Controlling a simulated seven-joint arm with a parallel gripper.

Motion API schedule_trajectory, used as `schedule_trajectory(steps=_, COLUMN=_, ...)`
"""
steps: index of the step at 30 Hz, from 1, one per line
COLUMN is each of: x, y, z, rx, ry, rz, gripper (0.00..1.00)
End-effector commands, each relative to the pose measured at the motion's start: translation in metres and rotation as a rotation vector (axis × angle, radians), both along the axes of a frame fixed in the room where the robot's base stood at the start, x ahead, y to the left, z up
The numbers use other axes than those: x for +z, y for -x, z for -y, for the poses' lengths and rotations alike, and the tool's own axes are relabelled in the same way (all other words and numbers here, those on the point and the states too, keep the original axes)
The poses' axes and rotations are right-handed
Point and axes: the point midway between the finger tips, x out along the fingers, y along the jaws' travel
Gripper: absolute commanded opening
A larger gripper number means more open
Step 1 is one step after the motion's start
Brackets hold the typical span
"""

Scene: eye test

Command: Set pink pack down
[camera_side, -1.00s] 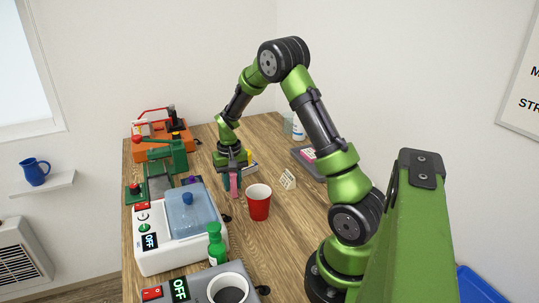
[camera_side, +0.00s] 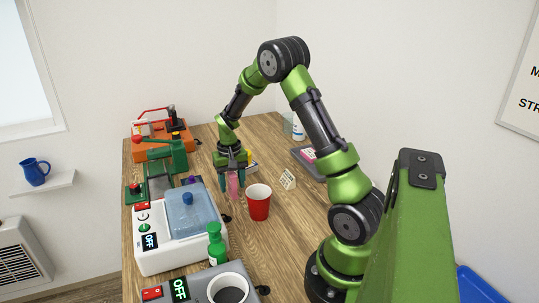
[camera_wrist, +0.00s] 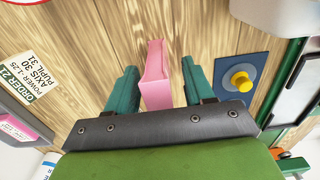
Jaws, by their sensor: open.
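The pink pack (camera_side: 233,187) stands upright on the wooden table (camera_side: 262,247), just left of the red cup (camera_side: 258,203). My gripper (camera_side: 233,190) reaches down over it, with one finger on each side. In the wrist view the pack (camera_wrist: 155,75) lies between my two teal fingers (camera_wrist: 158,83), with a gap on both sides. My gripper is open. The pack's base looks to be on the table, though the fingers partly cover the pack in the side view.
A white device with a blue lid (camera_side: 187,212) is close on the left. A grey tray (camera_side: 320,172) with a pink item is farther right. A yellow button (camera_wrist: 240,82) sits beside my right finger in the wrist view.

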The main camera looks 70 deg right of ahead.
Motion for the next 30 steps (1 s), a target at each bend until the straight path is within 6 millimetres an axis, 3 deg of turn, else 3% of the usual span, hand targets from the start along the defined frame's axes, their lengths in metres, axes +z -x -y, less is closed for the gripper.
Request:
schedule_trajectory(steps=12, x=0.085, y=-0.001, z=0.000, rx=0.000, ry=0.003, rz=0.006, gripper=0.53)
schedule_trajectory(steps=21, x=0.119, y=0.000, z=-0.004, rx=0.007, ry=0.001, rz=0.011, gripper=0.53)
schedule_trajectory(steps=26, x=0.151, y=0.005, z=-0.041, rx=0.061, ry=0.000, rz=0.099, gripper=0.53)
schedule_trajectory(steps=30, x=0.189, y=0.026, z=-0.100, rx=0.149, ry=-0.007, rz=0.239, gripper=0.53)
